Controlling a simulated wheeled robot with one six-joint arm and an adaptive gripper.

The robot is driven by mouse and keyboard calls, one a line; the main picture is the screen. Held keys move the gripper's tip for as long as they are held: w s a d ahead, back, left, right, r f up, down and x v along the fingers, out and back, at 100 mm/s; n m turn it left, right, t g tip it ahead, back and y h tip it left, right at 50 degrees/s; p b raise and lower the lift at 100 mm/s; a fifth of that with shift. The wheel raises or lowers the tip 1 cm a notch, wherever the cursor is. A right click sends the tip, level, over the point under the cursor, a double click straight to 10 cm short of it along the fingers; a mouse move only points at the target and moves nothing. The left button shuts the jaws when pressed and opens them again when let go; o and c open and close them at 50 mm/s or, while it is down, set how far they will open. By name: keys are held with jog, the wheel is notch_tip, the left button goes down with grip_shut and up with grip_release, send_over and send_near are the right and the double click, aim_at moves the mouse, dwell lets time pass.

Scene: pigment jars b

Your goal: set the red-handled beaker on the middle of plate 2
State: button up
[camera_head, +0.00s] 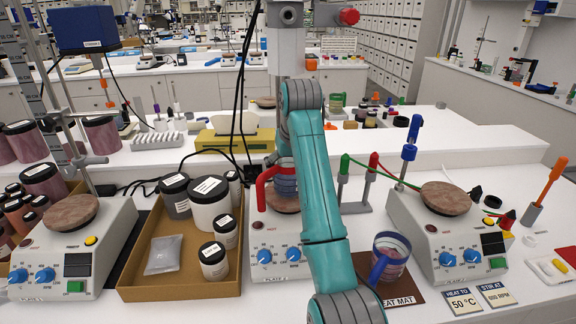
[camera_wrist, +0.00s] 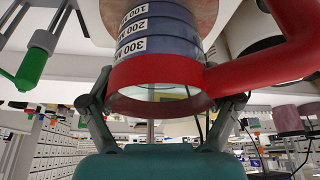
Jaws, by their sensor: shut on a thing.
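The red-handled beaker (camera_head: 286,184) is upright over the round top (camera_head: 287,202) of plate 2, the middle hot plate (camera_head: 267,240). Its red handle (camera_head: 264,188) points left. In the wrist view the red-rimmed beaker (camera_wrist: 152,42) appears upside down, with its base against or just off the brownish round top (camera_wrist: 112,14). I cannot tell whether they touch. My gripper (camera_wrist: 163,102) has one finger on each side of the beaker near its red rim and is shut on it. My teal arm hides the right side of plate 2 in the head view.
A cardboard tray (camera_head: 178,292) with jars stands left of plate 2. A blue-handled beaker (camera_head: 388,258) stands on the heat mat (camera_head: 400,297) at right. Other hot plates stand at far left (camera_head: 75,250) and right (camera_head: 440,235). A stand with red and green clamps (camera_head: 358,207) is behind.

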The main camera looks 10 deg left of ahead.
jog(key=shift+f, duration=0.2)
jog(key=o, duration=1.3)
jog(key=shift+c, duration=0.2)
